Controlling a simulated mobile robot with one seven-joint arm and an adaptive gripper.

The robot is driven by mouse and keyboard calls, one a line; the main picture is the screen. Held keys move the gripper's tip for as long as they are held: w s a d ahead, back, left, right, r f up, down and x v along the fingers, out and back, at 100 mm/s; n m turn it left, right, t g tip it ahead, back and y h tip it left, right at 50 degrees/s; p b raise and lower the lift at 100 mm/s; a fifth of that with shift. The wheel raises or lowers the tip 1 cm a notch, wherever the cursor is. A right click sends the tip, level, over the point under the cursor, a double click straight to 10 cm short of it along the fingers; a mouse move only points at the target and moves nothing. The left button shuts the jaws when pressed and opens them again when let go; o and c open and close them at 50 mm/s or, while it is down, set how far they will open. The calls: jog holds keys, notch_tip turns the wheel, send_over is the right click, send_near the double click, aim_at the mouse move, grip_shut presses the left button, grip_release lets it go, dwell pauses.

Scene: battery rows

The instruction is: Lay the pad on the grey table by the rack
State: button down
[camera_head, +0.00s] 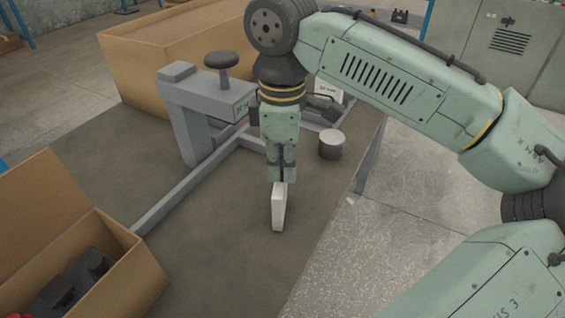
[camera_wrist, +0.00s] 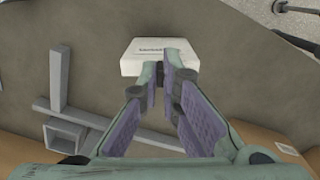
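The white pad (camera_head: 278,208) is directly below the tips of my gripper (camera_head: 282,176) in the head view, upright and narrow from this side. In the wrist view the pad (camera_wrist: 158,45) is a broad white block with small dark print, just beyond the fingertips (camera_wrist: 163,72). The fingers are close together and appear shut on its near edge; they hide the contact. I cannot tell whether its lower end touches the grey table (camera_head: 235,260). The grey rack (camera_head: 192,120) stands behind and left of the pad.
A grey cylinder (camera_head: 331,145) stands right of the rack. A large cardboard box (camera_head: 150,70) is behind it. An open box (camera_head: 130,278) with dark parts is at the front left. The table around and in front of the pad is clear; its edge is to the right.

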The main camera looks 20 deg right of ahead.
jog(key=shift+f, duration=0.15)
jog(key=c, duration=1.8)
grip_release()
notch_tip(320, 180, up, 13)
jog(key=shift+f+p, duration=0.15)
jog(key=shift+p, duration=0.2)
